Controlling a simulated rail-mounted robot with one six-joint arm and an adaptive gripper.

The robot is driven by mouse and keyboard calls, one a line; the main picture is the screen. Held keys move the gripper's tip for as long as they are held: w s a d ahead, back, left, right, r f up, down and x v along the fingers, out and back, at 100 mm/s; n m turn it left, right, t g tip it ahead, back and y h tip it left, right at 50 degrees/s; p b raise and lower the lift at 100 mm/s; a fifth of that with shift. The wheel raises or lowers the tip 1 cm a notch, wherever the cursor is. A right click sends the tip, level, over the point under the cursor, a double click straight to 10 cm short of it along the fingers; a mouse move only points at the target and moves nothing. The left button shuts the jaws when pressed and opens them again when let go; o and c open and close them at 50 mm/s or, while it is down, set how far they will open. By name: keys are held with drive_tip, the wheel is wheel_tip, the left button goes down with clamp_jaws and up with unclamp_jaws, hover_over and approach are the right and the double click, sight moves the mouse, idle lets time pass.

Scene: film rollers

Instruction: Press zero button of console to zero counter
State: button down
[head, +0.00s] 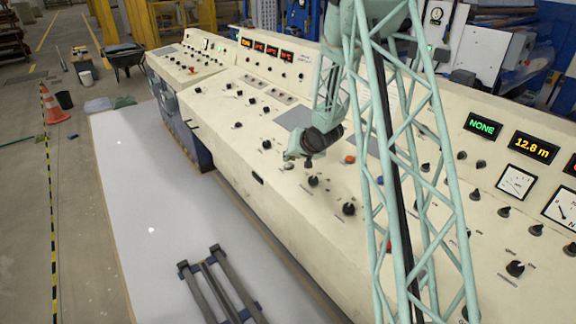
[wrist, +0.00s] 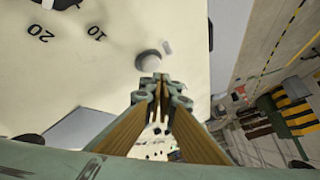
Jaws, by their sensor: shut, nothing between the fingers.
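The cream console (head: 245,130) runs diagonally through the head view, with knobs, buttons and displays on it. An amber display (head: 535,147) reads 12.8 m. My gripper (head: 294,157) is over the sloping panel, near black knobs. In the wrist view, my gripper (wrist: 161,79) is shut and empty, its fingertips together. A pale round button (wrist: 149,62) with a grey ring lies just ahead of the fingertips; I cannot tell whether they touch. Its label cannot be read, so I cannot tell whether it is the zero button.
A green display (head: 483,126) reads NONE. White dial gauges (head: 516,181) sit at the right. Dial numbers 10 and 20 show near the button in the wrist view. A black knob (head: 349,209) stands up nearby.

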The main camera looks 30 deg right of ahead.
drive_tip(key=shift+d+f, duration=0.15)
drive_tip(key=shift+f, duration=0.65)
idle(1.3)
drive_tip(key=shift+r, duration=0.15)
idle(0.3)
drive_tip(key=shift+a+r+p, duration=0.2)
drive_tip(key=shift+r+p, duration=0.25)
drive_tip(key=shift+r, duration=0.25)
drive_tip(key=shift+r, duration=0.1)
drive_tip(key=r+p, duration=0.1)
drive_tip(key=r, duration=0.1)
drive_tip(key=a+r+p, duration=0.1)
drive_tip(key=r+p, duration=0.1)
drive_tip(key=shift+s+r, duration=0.1)
drive_tip(key=shift+r, duration=0.25)
idle(0.4)
drive_tip(key=shift+r, duration=0.15)
idle(0.8)
